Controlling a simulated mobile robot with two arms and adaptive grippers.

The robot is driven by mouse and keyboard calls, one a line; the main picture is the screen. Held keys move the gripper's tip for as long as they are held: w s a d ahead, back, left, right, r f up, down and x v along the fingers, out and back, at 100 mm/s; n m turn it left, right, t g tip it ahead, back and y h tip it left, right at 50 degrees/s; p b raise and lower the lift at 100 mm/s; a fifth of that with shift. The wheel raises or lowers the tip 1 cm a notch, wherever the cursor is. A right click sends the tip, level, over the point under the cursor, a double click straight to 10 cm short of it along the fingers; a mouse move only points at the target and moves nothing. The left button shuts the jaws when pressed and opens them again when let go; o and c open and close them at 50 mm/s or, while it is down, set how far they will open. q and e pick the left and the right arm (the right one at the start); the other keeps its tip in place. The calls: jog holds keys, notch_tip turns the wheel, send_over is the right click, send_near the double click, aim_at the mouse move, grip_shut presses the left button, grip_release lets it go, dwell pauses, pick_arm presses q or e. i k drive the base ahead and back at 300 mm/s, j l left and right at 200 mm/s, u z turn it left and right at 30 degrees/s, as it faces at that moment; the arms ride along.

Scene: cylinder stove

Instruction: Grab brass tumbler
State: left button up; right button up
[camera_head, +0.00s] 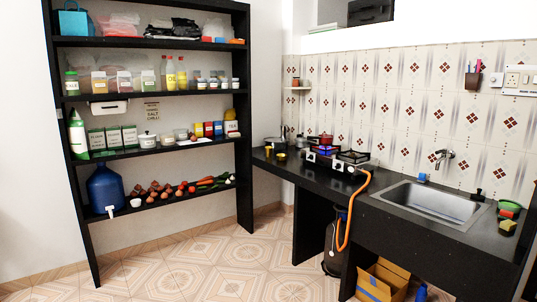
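A small brass-coloured cup (281,157), which looks like the brass tumbler, stands on the left end of the black counter (345,180). A second small yellowish item (268,151) is just left of it, too small to make out clearly. A dark pot (273,143) is close behind them. Neither of my grippers shows in the head view, so I cannot see whether they are open or shut.
A gas stove (345,165) with a red pot (325,139) is right of the cup. An orange hose (349,215) hangs to a dark cylinder (333,245). A sink (432,205) is at right, a cardboard box (383,282) below. Black shelves (150,93) stand left; the tiled floor is clear.

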aim_at(268, 150)
jog(key=i+z, duration=0.2)
jog(key=i, duration=0.9)
jog(key=i+l, duration=0.1)
jog(key=i, duration=2.4)
jog(key=j+u, duration=0.05)
jog(key=j, duration=0.05)
